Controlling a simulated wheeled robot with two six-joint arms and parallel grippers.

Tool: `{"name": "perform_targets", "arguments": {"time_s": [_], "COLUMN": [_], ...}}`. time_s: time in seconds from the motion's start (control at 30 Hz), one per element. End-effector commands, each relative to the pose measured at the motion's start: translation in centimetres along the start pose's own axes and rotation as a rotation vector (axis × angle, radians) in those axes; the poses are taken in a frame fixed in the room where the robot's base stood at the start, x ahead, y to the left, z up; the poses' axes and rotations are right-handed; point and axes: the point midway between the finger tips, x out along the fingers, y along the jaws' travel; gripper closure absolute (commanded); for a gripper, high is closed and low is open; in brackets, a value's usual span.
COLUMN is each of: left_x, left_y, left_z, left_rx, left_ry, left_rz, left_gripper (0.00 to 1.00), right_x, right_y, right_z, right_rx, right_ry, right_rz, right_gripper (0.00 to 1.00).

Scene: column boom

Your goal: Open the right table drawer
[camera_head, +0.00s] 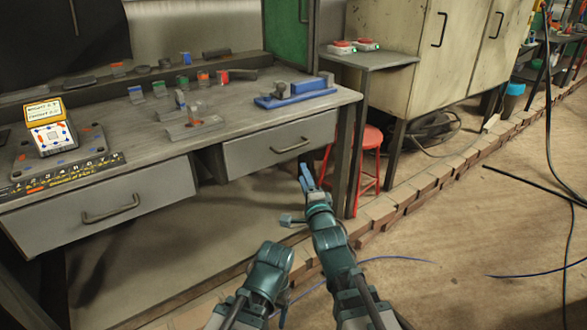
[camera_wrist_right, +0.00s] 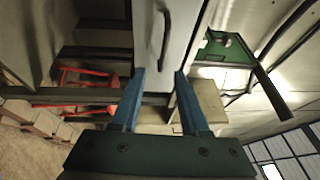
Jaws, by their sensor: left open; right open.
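The workbench table (camera_head: 330,102) has two grey drawers under its top. The right table drawer (camera_head: 250,156) looks shut and has a dark bar handle (camera_head: 292,146). My right gripper (camera_head: 306,172) is open and empty, below and right of that handle. In the right wrist view, the drawer front (camera_wrist_right: 190,30) and its handle (camera_wrist_right: 165,40) lie just beyond the gap between the open blue fingers (camera_wrist_right: 159,72), and no contact shows.
The left drawer (camera_head: 60,222) has a similar handle. A red stool (camera_head: 371,150) stands right of the table leg (camera_head: 357,150). A blue tool (camera_head: 295,92) and several small parts lie on the tabletop. Cables (camera_head: 530,180) lie on the open floor at right.

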Motion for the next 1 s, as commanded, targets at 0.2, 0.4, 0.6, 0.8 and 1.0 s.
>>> {"name": "perform_targets", "arguments": {"time_s": [0.2, 0.4, 0.6, 0.8, 1.0], "left_x": [2.0, 1.9, 1.6, 1.1, 0.4], "left_y": [0.2, 0.2, 0.1, 0.1, 0.0], "left_z": [-0.1, -0.1, -0.1, -0.1, 0.0], "left_rx": [0.001, 0.001, 0.000, -0.001, -0.002], "left_ry": [0.000, 0.000, 0.000, 0.000, -0.001], "left_rz": [-0.001, -0.001, -0.001, -0.001, -0.002], "left_gripper": [0.26, 0.26, 0.26, 0.26, 0.26], "right_x": [-0.1, 0.0, 1.3, 4.3, 8.4], "right_y": [0.5, 0.2, 0.1, -0.1, -0.5], "right_z": [-0.1, -0.1, -0.1, -0.1, -0.1], "right_rx": [0.069, 0.074, 0.073, 0.072, 0.072], "right_ry": [-0.008, -0.009, -0.009, -0.009, -0.009], "right_rz": [-0.073, -0.076, -0.075, -0.075, -0.074], "right_gripper": [0.55, 0.55, 0.55, 0.55, 0.55]}}
